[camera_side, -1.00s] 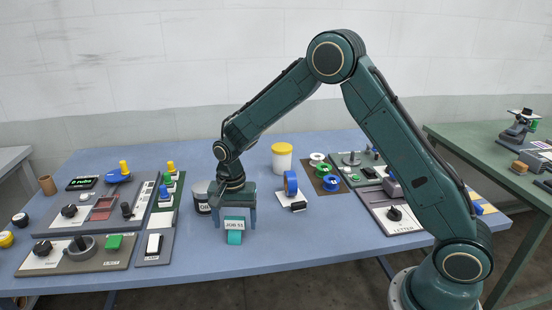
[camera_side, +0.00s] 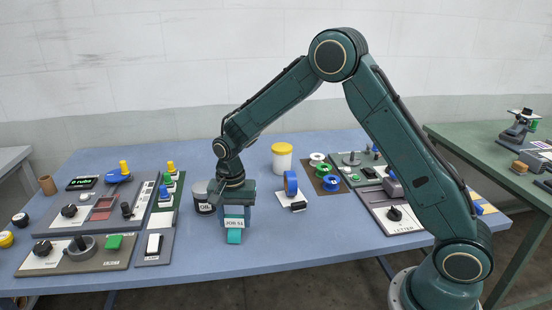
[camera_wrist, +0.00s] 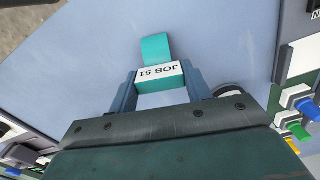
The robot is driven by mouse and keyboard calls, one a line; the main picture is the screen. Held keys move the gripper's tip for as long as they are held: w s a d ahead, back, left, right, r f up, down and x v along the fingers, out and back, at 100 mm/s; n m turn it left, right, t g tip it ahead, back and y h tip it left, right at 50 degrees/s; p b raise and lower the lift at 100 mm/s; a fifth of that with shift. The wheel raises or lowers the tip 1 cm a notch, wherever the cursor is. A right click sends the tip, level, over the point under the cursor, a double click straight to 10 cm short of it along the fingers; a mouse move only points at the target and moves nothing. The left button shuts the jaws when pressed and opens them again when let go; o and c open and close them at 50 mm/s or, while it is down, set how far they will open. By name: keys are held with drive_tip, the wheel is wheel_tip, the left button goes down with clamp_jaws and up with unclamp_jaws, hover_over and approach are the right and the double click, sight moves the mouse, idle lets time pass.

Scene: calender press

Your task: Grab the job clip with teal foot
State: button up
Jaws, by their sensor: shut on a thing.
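The job clip (camera_side: 234,223) has a white block lettered "JOB 51" and a teal foot (camera_side: 234,237). It stands near the front edge of the blue table. My gripper (camera_side: 234,220) points down over it, with its fingers shut on the white block's two ends. In the wrist view the white block (camera_wrist: 160,77) sits between the fingertips of my gripper (camera_wrist: 159,82), and the teal foot (camera_wrist: 156,47) sticks out beyond it. Whether the foot touches the table is hard to tell.
A tin lettered "OIL" (camera_side: 203,200) stands close to the left of my gripper. Control panels (camera_side: 82,255) fill the table's left. The blue table (camera_side: 310,240) is bare at front right.

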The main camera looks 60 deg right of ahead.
sight(235, 216)
wheel_tip(235, 216, up, 19)
drive_tip(key=shift+r, duration=0.2)
idle(0.4)
idle(0.5)
